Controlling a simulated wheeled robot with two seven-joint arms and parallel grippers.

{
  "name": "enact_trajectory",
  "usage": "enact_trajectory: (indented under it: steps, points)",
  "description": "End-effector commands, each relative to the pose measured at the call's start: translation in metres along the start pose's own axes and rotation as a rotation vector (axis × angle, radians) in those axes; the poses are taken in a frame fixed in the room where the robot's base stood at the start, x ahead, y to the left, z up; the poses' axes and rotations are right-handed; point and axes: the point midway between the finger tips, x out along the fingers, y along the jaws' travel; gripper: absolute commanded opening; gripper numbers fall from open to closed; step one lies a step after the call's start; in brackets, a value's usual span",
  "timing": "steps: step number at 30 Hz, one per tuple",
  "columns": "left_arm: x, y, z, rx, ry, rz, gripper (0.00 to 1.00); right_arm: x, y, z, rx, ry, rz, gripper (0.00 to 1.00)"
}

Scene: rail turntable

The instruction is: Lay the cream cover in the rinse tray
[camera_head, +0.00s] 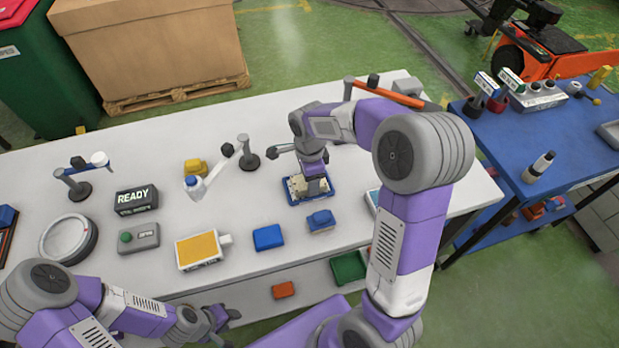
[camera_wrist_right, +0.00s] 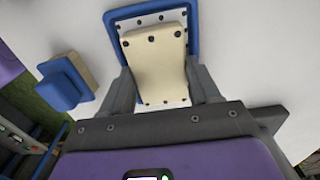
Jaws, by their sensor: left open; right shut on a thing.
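The cream cover (camera_wrist_right: 152,52) is a pale block with dark dots along its top. My right gripper (camera_wrist_right: 165,92) is shut on it, with a grey finger on either side. The cover is over a blue-rimmed tray (camera_wrist_right: 194,28) with a white, dark-dotted inside, seemingly the rinse tray. In the head view the tray (camera_head: 293,201) is mid-table, with my right gripper (camera_head: 314,180) above it and the cover (camera_head: 298,186) partly hidden. I cannot tell whether the cover touches the tray floor. My left gripper (camera_head: 226,317) is open and empty by the table's front edge.
A blue block (camera_head: 320,220) sits just in front of the tray, and a flat blue block (camera_head: 268,237) lies left of it. A yellow-topped box (camera_head: 199,250), a READY display (camera_head: 136,199) and a lamp stand (camera_head: 249,154) are further left. White table (camera_head: 345,222) shows between.

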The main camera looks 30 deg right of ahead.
Motion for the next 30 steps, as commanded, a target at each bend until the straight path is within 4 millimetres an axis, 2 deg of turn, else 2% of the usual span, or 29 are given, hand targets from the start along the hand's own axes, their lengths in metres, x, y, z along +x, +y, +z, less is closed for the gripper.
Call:
enact_trajectory:
  steps: [8, 9, 13, 23, 26, 30]
  points:
    - [0.003, -0.001, 0.000, 0.000, 0.000, 0.000, 0.43, 0.003, 0.000, 0.000, 0.000, 0.000, -0.001, 0.12]
    - [0.002, -0.001, 0.000, 0.000, 0.000, 0.000, 0.43, 0.003, 0.000, 0.000, 0.000, 0.000, 0.000, 0.67]
    - [0.001, -0.001, 0.000, 0.000, 0.000, 0.000, 0.43, 0.002, 0.000, 0.000, 0.000, 0.000, 0.001, 0.87]
    - [-0.002, 0.001, 0.000, 0.000, 0.000, 0.000, 0.43, -0.003, 0.000, 0.000, 0.000, 0.000, 0.000, 0.87]
    - [-0.005, 0.002, 0.000, 0.000, 0.000, 0.000, 0.43, -0.017, -0.001, 0.000, 0.000, 0.000, -0.003, 0.87]
    - [-0.014, 0.005, 0.001, 0.000, 0.000, 0.000, 0.43, -0.047, -0.001, 0.000, 0.000, -0.001, -0.004, 0.87]
